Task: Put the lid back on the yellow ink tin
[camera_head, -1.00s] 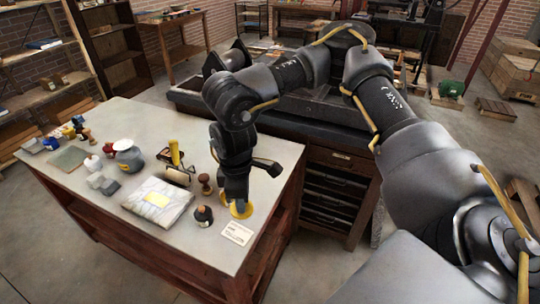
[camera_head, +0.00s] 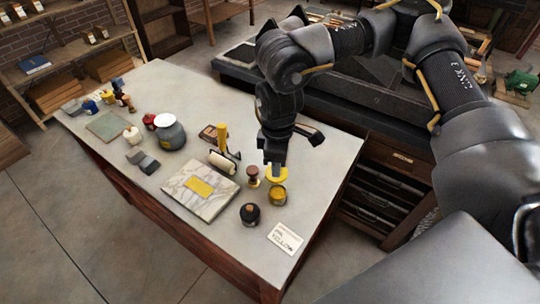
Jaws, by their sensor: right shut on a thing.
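The yellow ink tin (camera_head: 277,195) stands upright on the light bench top near its right side. Its top is open, and yellow ink shows inside. My right gripper (camera_head: 276,166) comes down from above and is shut on the yellow lid (camera_head: 276,175). The lid appears just above and behind the tin's far rim; the gripper partly hides it. I cannot tell whether lid and rim touch. My left gripper is not in view.
A wooden-handled tool (camera_head: 253,177) stands close left of the tin. A slab (camera_head: 201,191) with a yellow patch and a roller (camera_head: 222,162) are to the left. The bench's right edge is near.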

